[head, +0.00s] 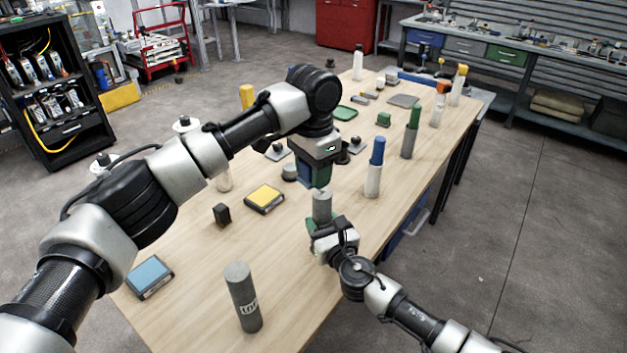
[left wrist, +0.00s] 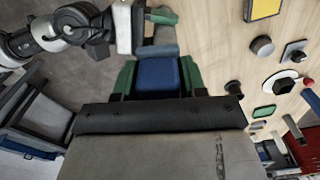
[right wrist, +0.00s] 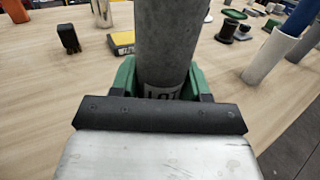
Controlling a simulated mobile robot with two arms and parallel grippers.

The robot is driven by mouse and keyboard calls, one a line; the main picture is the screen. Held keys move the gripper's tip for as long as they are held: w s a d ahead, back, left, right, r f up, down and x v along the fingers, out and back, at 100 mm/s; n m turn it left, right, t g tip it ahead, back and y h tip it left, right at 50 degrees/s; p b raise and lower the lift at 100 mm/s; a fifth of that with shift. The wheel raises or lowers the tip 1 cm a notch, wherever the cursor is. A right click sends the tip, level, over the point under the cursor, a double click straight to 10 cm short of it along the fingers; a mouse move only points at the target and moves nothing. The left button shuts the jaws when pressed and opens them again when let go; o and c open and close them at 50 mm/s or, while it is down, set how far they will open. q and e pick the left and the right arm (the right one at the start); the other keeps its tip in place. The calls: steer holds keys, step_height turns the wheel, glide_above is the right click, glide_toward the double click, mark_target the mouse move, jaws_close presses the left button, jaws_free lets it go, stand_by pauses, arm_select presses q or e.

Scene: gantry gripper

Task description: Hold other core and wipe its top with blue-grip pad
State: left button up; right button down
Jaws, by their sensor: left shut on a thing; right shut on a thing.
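My right gripper (head: 322,230) is shut on a grey cylindrical core (head: 322,207) and holds it roughly upright. In the right wrist view the core (right wrist: 167,40) stands between green fingers, with a printed label low on it and its top out of frame. My left gripper (head: 316,178) is shut on the blue-grip pad (left wrist: 158,75), just above and behind the core's top in the head view. I cannot tell whether pad and core touch. The pad's underside is hidden. Another grey core (head: 242,297) stands labelled at the table's near end.
On the wooden table (head: 190,310) are a yellow pad (head: 264,198), a light-blue pad (head: 150,277) and a small black block (head: 222,215). A blue-topped white cylinder (head: 374,167) stands right of my grippers. The near left tabletop has free room.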

arm_select(q)
steer(key=shift+r, duration=1.4)
steer(key=shift+d, duration=0.1)
steer(key=shift+f, duration=0.1)
